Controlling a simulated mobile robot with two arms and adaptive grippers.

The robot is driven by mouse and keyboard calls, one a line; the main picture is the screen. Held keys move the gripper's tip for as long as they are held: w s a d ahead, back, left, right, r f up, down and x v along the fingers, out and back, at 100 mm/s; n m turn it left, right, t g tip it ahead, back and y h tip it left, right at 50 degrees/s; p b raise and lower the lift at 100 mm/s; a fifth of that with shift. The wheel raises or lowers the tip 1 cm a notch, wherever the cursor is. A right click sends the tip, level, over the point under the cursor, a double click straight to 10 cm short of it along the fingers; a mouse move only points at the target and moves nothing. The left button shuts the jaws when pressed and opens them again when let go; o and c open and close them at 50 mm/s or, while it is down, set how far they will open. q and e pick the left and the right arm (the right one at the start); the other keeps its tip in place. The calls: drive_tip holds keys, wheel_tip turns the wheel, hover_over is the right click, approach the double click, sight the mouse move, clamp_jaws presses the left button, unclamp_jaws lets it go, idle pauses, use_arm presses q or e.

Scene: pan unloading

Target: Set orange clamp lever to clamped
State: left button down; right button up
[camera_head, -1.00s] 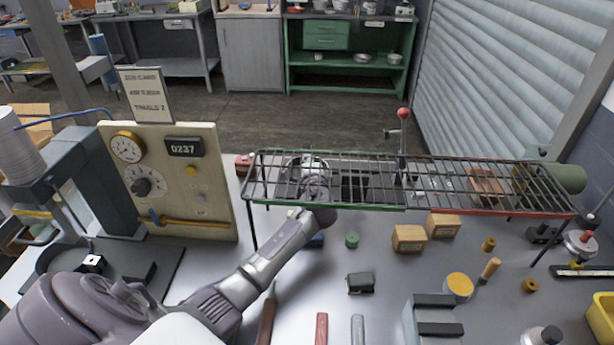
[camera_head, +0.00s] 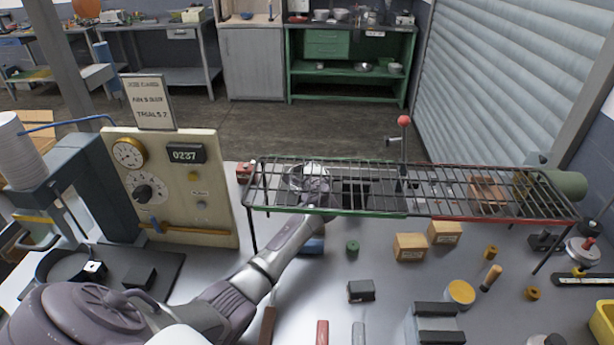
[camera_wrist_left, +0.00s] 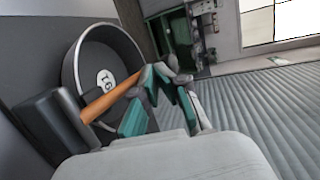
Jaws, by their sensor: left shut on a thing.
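The orange clamp lever (camera_wrist_left: 108,101) shows in the left wrist view as a short bar running from a dark block (camera_wrist_left: 52,118) up to my fingers. A round dark pan (camera_wrist_left: 75,62) with a white numbered label lies behind it. My left gripper (camera_wrist_left: 162,78) has teal finger pads and is shut on the lever's outer end. In the head view my left gripper (camera_head: 313,178) is at the left part of the wire rack (camera_head: 365,213), partly hidden by the bars. The lever cannot be made out there. My right gripper is not in view.
The rack spans the bench, with a red-knobbed post (camera_head: 403,121) rising behind it. A dial panel (camera_head: 210,158) with a yellow-orange bar stands left. Wooden blocks (camera_head: 409,247), a green cylinder (camera_head: 352,247) and a dark block (camera_head: 361,291) lie in front.

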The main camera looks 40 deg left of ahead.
use_arm(q)
drive_tip(key=shift+w+a+r, duration=0.2)
drive_tip(key=shift+a+r, duration=0.05)
drive_tip(key=shift+r, duration=0.1)
drive_tip(key=shift+s+d, duration=0.1)
drive_tip(key=f+v, duration=0.1)
drive_tip(key=v, duration=0.4)
drive_tip(key=f+v, duration=0.1)
drive_tip(key=v, duration=0.5)
drive_tip(key=f+v, duration=0.1)
drive_tip(key=v, duration=0.4)
drive_tip(key=shift+s+d+f, duration=0.1)
drive_tip(key=shift+s+d, duration=0.4)
drive_tip(key=shift+s, duration=0.05)
